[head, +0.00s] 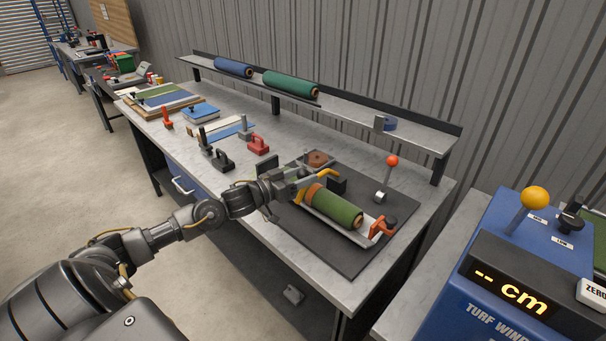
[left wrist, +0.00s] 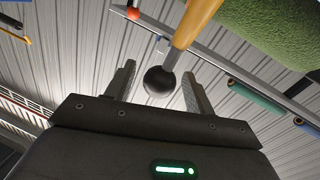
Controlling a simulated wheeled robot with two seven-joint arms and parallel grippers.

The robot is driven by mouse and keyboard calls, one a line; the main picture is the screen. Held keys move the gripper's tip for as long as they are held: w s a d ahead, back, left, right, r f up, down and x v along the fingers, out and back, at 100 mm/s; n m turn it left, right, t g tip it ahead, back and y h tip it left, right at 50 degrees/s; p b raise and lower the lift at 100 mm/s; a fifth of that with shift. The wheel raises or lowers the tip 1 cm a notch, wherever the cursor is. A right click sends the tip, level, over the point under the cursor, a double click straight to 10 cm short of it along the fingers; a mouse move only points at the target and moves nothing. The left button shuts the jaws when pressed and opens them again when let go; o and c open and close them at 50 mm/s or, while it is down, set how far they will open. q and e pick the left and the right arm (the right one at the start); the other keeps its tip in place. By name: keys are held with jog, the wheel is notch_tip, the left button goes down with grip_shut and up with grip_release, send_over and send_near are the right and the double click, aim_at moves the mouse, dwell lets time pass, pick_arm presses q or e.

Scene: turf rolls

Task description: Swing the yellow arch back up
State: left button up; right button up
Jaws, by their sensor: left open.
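The yellow arch (head: 328,174) shows in part behind and beside my left gripper (head: 303,181) in the head view. It is lowered near the tan-ended end of a green turf roll (head: 338,208), which lies in a pale tray. In the left wrist view the yellow bar (left wrist: 196,22) comes in from the top and ends in a black ball knob (left wrist: 158,80). The knob appears between the two open fingers of my left gripper (left wrist: 158,70), with gaps on both sides. The arch's far end is hidden. My right gripper is not in view.
An orange clamp (head: 382,228) stands at the tray's near right end. A red-knobbed lever (head: 391,163) rises behind it. A shelf (head: 350,108) with rolls runs along the back. A blue winder (head: 500,260) stands at right. Small tools lie left of my gripper.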

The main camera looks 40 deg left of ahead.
pick_arm(q)
jog(key=shift+w+d, duration=0.1)
jog(key=shift+w, duration=0.15)
jog(key=shift+c, duration=0.3)
